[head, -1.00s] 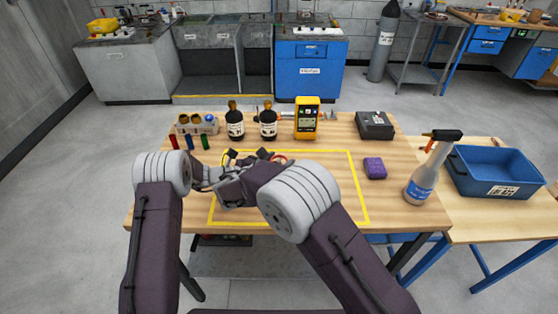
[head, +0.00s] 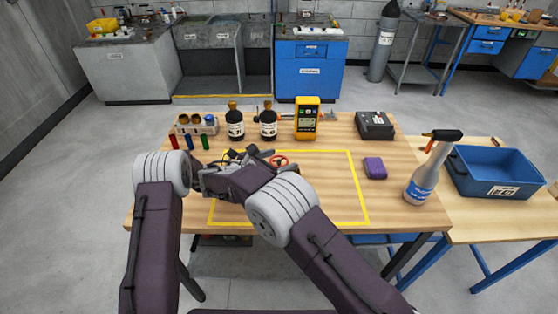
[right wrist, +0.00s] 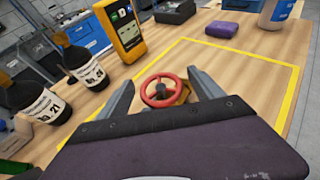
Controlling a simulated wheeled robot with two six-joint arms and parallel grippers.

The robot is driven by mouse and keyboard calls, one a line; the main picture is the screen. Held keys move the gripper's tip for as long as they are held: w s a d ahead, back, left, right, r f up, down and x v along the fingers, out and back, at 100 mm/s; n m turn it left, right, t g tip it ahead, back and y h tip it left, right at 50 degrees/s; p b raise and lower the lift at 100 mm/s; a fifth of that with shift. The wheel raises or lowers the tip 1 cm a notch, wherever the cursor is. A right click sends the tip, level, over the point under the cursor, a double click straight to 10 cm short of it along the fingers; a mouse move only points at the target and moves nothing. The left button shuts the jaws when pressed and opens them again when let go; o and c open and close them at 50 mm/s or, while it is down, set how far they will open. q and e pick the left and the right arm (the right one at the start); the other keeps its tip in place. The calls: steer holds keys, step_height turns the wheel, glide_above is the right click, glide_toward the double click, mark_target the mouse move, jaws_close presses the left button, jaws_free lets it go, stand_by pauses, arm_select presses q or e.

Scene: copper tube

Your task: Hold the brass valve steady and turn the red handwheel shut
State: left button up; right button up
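The red handwheel (head: 279,161) stands on the near table, inside the yellow outline. In the right wrist view, the handwheel (right wrist: 158,91) shows between my two finger tips, with a little of the brass valve (right wrist: 180,96) behind and below it. My right gripper (right wrist: 160,80) is open, with one finger on each side of the wheel; I see no clear contact. In the head view my own arms hide most of the valve. My left gripper (head: 213,181) is mostly hidden by my arms, so its fingers and any hold on the valve cannot be made out.
Two dark bottles (head: 235,124) and a yellow meter (head: 307,118) stand behind the work area. A purple block (head: 375,167) and a spray bottle (head: 428,170) are to the right. A blue bin (head: 495,172) is on the side table. The right part of the outline is clear.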

stand_by(0.4)
steer(key=n+t+y, duration=0.1)
steer(key=n+y, duration=0.1)
steer(key=shift+d+r+n+t, duration=0.1)
steer(key=shift+n+t, duration=0.2)
steer(key=s+a+r+y, duration=0.1)
steer(key=s+a+r, duration=0.25)
steer(key=s, duration=0.25)
steer(key=w+d+r+m+g+h, duration=0.1)
steer(key=d+r+m+h, duration=0.1)
steer(key=d, duration=0.7)
steer(key=w+d+r+m+g+h, duration=0.1)
steer(key=d+m+g, duration=0.15)
steer(key=d, duration=0.55)
steer(key=s+d+f+m+g+y, duration=0.1)
steer(key=s+d+f+m+g, duration=0.1)
steer(key=s+d, duration=0.4)
steer(key=s+d+f+m+g, duration=0.3)
steer(key=s+d+m+g, duration=0.1)
steer(key=s+d+m, duration=0.2)
steer(key=shift+s+d+f+m+y, duration=0.2)
steer(key=shift+d+f+m+y, duration=0.05)
steer(key=shift+d+m+y, duration=0.15)
steer(key=shift+a, duration=0.1)
